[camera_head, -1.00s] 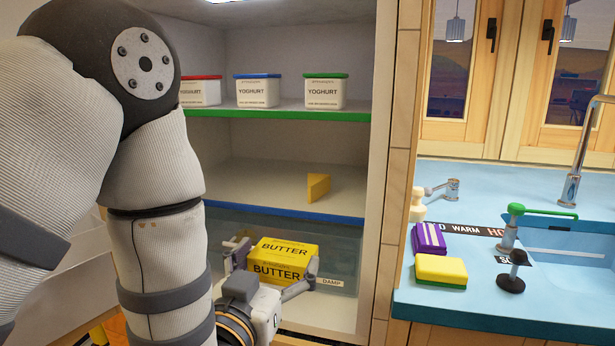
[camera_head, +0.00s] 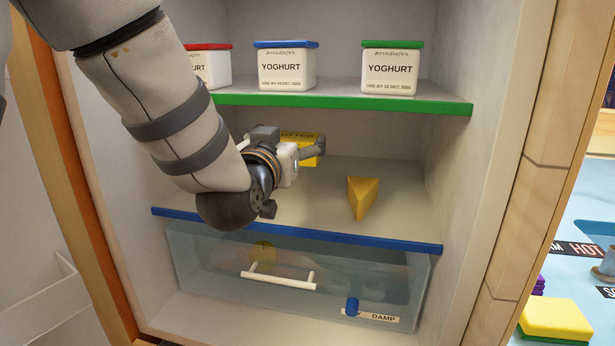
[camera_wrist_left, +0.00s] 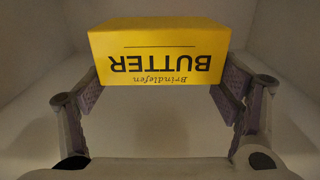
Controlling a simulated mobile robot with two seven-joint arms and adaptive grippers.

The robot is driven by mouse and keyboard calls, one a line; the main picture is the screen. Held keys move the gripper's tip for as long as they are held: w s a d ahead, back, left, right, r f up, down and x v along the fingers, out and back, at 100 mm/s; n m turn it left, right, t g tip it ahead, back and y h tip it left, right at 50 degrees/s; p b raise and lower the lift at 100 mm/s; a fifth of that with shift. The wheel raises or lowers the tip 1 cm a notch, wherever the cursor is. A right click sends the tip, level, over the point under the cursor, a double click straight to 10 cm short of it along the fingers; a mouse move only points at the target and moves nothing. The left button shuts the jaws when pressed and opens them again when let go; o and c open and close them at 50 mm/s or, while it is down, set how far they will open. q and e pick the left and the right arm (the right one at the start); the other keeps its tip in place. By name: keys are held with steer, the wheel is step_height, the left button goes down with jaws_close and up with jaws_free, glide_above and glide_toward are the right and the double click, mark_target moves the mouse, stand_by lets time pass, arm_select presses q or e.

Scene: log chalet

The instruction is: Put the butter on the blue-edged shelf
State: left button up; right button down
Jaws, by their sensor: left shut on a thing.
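The yellow butter pack (camera_head: 309,159) is inside the cupboard, above the blue-edged shelf (camera_head: 345,240) and towards its back. My left gripper (camera_head: 297,141) is shut on the butter and hides much of it in the head view. In the left wrist view the butter (camera_wrist_left: 160,50) sits between the two finger pads, its lettering upside down. I cannot tell whether the butter touches the shelf. My right gripper is in neither view.
A cheese wedge (camera_head: 362,197) stands on the blue-edged shelf, right of the gripper. The green-edged shelf (camera_head: 340,98) with yoghurt tubs (camera_head: 287,67) is just above. A clear drawer (camera_head: 350,275) is below. Free room lies around the cheese.

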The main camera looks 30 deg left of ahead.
arm_select(q)
steer(key=f, duration=0.8)
steer(key=shift+s+f, duration=0.3)
steer(key=shift+s, duration=0.05)
steer(key=shift+f, duration=0.1)
steer(key=o, duration=1.3)
steer(key=shift+f, duration=0.1)
